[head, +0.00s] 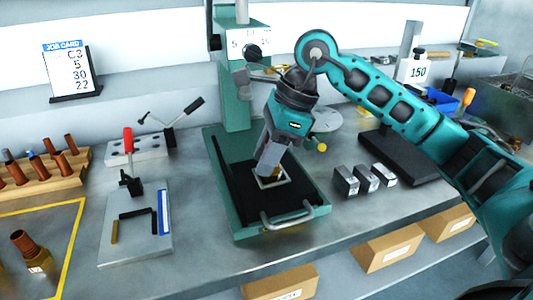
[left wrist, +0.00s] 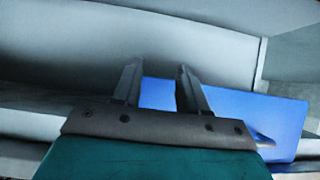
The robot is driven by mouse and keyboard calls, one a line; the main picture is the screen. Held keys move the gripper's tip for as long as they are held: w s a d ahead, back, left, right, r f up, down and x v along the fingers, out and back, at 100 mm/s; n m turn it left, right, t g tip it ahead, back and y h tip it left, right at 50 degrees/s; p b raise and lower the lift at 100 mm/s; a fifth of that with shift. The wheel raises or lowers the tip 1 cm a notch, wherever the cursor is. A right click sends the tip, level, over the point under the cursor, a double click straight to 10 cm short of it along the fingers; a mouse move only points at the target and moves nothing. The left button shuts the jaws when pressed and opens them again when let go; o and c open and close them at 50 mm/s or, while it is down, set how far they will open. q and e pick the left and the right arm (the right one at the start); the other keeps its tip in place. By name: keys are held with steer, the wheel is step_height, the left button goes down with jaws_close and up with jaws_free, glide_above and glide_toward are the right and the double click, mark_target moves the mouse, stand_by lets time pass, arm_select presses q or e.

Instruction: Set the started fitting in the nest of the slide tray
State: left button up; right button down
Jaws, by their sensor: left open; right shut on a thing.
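The black slide tray (head: 252,206) sits in the green press base, with a metal handle (head: 289,218) at its front. The nest (head: 261,186) is a pale square frame on the tray. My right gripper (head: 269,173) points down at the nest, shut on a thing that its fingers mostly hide. A small brass-coloured part (head: 285,174) shows beside the fingertips, apparently the started fitting. I cannot tell whether it touches the nest floor. My left gripper (left wrist: 160,85) shows only in the left wrist view, open and empty in front of a blue panel.
A copper and brass fitting (head: 29,252) stands in a yellow-outlined area at left. A wooden rack of copper pieces (head: 42,167), a red-handled clamp fixture (head: 135,220) and a job card (head: 70,68) are also left. Several metal blocks (head: 366,178) stand right of the press.

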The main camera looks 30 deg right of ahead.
steer(key=shift+f, duration=0.2)
steer(key=c, duration=0.8)
jaws_free()
steer(key=shift+r, duration=0.15)
steer(key=shift+d+r, duration=0.1)
steer(key=shift+r, duration=0.25)
steer(key=p+v, duration=0.1)
steer(key=v, duration=1)
steer(key=shift+r, duration=0.25)
